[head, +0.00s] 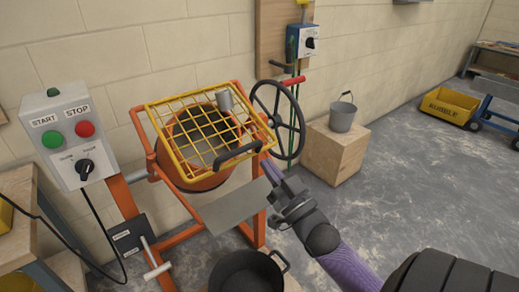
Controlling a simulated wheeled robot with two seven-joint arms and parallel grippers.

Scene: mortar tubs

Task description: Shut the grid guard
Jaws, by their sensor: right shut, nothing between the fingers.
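The yellow grid guard (178,143) lies over the mouth of the orange mixer drum (205,182), tilted in the picture. I cannot tell whether a gap is left between the grid and the rim. A black handle (237,155) is on its near right edge. My right gripper (271,168) is shut and empty, close to the right end of this handle and below the grid's right corner. I cannot tell whether it touches the guard. My left gripper is not in view.
A black handwheel (278,120) stands right of the drum. A control box (70,137) with green and red buttons is at left. A black tub (246,274) sits below the chute. A grey bucket (342,115) stands on a wooden block (335,152).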

